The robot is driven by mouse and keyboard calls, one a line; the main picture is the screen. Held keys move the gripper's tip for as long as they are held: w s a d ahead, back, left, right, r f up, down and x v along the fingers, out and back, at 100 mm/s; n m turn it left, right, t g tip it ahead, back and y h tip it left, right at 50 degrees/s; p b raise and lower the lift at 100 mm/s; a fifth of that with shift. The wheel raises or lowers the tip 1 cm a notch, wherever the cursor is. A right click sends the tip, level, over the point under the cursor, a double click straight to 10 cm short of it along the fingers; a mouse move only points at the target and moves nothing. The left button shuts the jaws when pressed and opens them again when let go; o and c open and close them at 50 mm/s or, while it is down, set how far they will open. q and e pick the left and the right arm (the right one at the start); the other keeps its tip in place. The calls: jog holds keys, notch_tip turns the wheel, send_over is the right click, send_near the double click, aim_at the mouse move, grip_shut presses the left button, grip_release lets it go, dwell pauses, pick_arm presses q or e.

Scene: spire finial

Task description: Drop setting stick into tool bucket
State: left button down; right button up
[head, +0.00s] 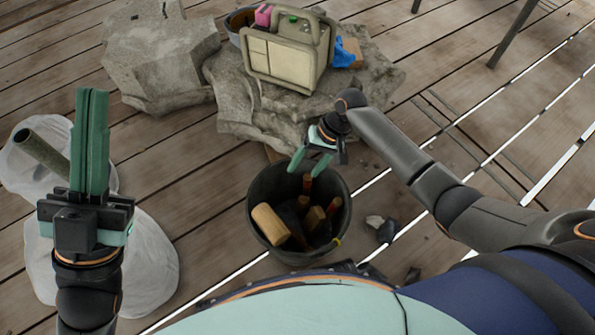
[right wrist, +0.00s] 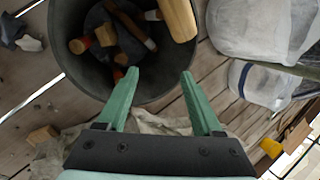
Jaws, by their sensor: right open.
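The tool bucket (head: 259,231) is dark and round and stands on the plank floor in the lower middle of the head view. It also fills the top of the right wrist view (right wrist: 66,40). Several tools with wooden or reddish handles lie in it, including a thick pale wooden piece (head: 269,224). I cannot tell which of them is the setting stick. My right gripper (head: 310,162) is open and empty over the bucket's far rim; its fingers point toward the bucket in the wrist view (right wrist: 158,74). My left gripper (head: 92,92) is shut, upright, far left of the bucket.
A beige jerrycan-like container (head: 280,62) stands on broken stone (head: 240,105) behind the bucket, with a blue cloth (head: 347,52) beside it. White bags (head: 150,260) and a grey tube (head: 40,152) lie at left. Small rubble (head: 386,230) lies right of the bucket.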

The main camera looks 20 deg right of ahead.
jog(key=p+v, duration=0.1)
jog(key=v, duration=0.3)
jog(key=shift+d+r, duration=0.2)
jog(key=shift+r, duration=0.15)
jog(key=shift+w+a, duration=0.1)
